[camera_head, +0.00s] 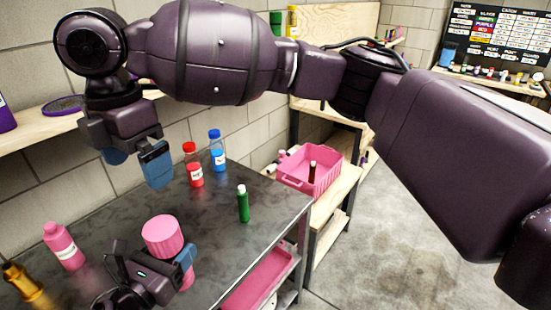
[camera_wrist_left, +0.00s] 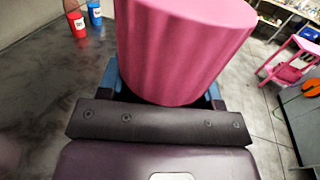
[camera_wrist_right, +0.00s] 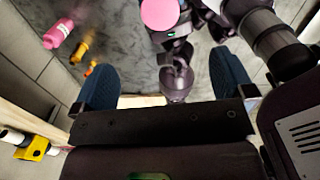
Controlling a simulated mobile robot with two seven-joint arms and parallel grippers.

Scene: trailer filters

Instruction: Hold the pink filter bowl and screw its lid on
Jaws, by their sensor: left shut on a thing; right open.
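A ribbed pink cylinder with a flat top (camera_head: 163,235) stands upright at my left gripper (camera_head: 160,268), near the front of the dark bench. A little pink also shows below it beside the blue finger. My left gripper is shut on this pink filter bowl; the pink cylinder fills much of the left wrist view (camera_wrist_left: 180,50). I cannot tell whether the ribbed part is the lid, or where bowl and lid meet. My right gripper (camera_head: 137,162) is open and empty, above and behind the pink cylinder. The cylinder's round top shows in the right wrist view (camera_wrist_right: 160,13).
On the dark bench (camera_head: 215,245) stand a pink bottle (camera_head: 63,246), a brass-coloured item (camera_head: 22,283), red (camera_head: 193,166) and blue (camera_head: 217,152) bottles and a green bottle (camera_head: 243,205). A pink crate (camera_head: 308,180) stands on a wooden shelf beyond. A block wall runs behind.

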